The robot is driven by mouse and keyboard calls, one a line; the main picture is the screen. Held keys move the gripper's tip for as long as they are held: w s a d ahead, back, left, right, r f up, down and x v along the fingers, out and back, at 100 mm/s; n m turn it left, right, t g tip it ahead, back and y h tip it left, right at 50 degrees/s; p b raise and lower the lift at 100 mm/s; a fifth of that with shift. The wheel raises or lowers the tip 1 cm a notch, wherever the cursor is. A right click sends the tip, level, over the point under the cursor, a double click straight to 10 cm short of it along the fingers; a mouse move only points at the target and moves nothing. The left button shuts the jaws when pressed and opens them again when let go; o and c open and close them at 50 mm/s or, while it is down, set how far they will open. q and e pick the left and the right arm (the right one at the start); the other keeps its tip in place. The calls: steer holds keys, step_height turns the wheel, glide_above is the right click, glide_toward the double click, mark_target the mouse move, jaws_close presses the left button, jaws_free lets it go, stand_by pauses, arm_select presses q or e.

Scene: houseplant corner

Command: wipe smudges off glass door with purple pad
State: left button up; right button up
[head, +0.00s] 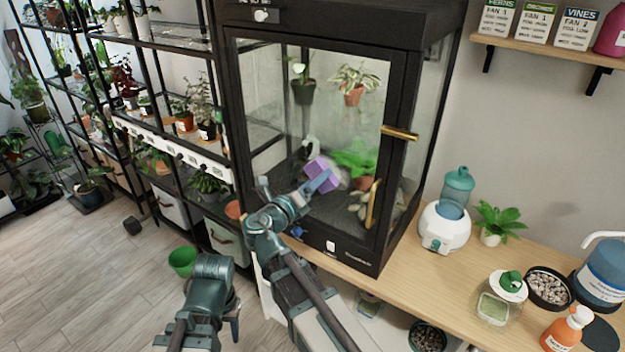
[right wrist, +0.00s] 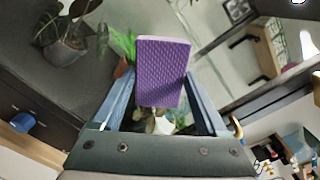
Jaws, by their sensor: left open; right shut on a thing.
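The purple pad (head: 321,174) is held in front of the lower middle of the glass door (head: 335,120) of a black cabinet. My right gripper (head: 327,181) is shut on the pad. In the right wrist view the pad's textured purple face (right wrist: 162,70) shows between the two blue fingers. I cannot tell whether the pad touches the glass. A faint pale haze shows on the glass beside the pad, but smudges are hard to tell from the plants and reflections behind. My left gripper (head: 200,332) is open and empty at the bottom, away from the door.
Brass handles (head: 372,205) stick out at the door's right side. Potted plants stand inside the cabinet. A wooden counter (head: 455,285) to the right holds a white and teal humidifier (head: 446,226), jars and bottles. Plant shelves stand left; a green bucket (head: 183,261) is on the floor.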

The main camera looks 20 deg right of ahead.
mark_target(329, 181)
steer(key=shift+s+d, duration=1.15)
steer(key=shift+s, duration=0.1)
steer(key=shift+s, duration=0.1)
steer(key=shift+s+d, duration=1.25)
steer(key=shift+s, duration=0.3)
steer(key=shift+w+a, duration=0.15)
steer(key=shift+w+a+r, duration=0.1)
steer(key=shift+w+a, duration=0.5)
steer(key=shift+w, duration=0.2)
steer(key=shift+w+a, duration=0.55)
steer(key=shift+w, duration=0.25)
steer(key=shift+w+a, duration=0.15)
steer(key=shift+w, duration=0.1)
steer(key=shift+w+a, duration=1.1)
steer(key=shift+w, duration=0.2)
